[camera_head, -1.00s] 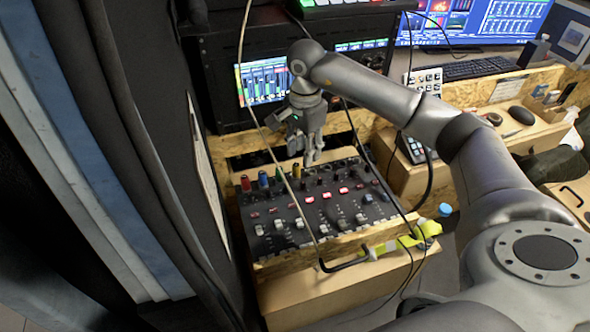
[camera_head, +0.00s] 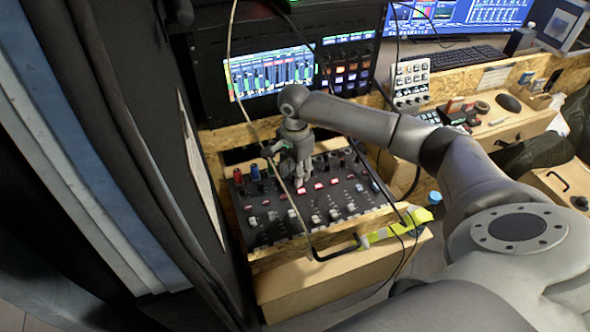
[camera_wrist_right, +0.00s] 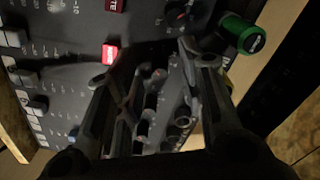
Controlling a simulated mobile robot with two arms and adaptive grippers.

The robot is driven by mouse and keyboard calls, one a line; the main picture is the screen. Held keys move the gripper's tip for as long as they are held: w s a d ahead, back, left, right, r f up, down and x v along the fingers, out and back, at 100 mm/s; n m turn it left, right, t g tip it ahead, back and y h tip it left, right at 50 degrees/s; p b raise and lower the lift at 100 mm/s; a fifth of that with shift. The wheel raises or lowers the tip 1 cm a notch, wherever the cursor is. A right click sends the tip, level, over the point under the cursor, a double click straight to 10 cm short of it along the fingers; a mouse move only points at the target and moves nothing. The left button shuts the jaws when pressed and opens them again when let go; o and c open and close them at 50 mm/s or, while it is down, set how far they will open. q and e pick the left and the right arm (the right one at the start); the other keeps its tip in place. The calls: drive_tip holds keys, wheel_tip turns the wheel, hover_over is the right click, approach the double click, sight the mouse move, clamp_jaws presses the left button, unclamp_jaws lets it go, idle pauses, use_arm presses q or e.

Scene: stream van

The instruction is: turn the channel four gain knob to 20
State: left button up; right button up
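The mixer panel (camera_head: 325,207) lies in a plywood frame, with a row of coloured knobs along its back edge. A red knob (camera_head: 238,176), a blue knob (camera_head: 255,172) and a green knob (camera_head: 268,166) show left of my right gripper (camera_head: 298,182). The green knob also shows in the right wrist view (camera_wrist_right: 243,35), outside the fingers. A sliver of yellow shows behind the right-hand finger there. My right gripper points down at the back row, its fingers apart. The channel four gain knob cannot be made out clearly; the fingers cover that area. My left gripper is out of view.
Thin cables hang across the panel, close to my right arm. A rack screen (camera_head: 270,75) stands behind it. A yellow-green tool (camera_head: 400,224) lies at the panel's front right. A keypad (camera_head: 411,82) and a desk with a keyboard (camera_head: 467,58) are further right.

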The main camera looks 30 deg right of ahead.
drive_tip(key=c, duration=0.5)
clamp_jaws()
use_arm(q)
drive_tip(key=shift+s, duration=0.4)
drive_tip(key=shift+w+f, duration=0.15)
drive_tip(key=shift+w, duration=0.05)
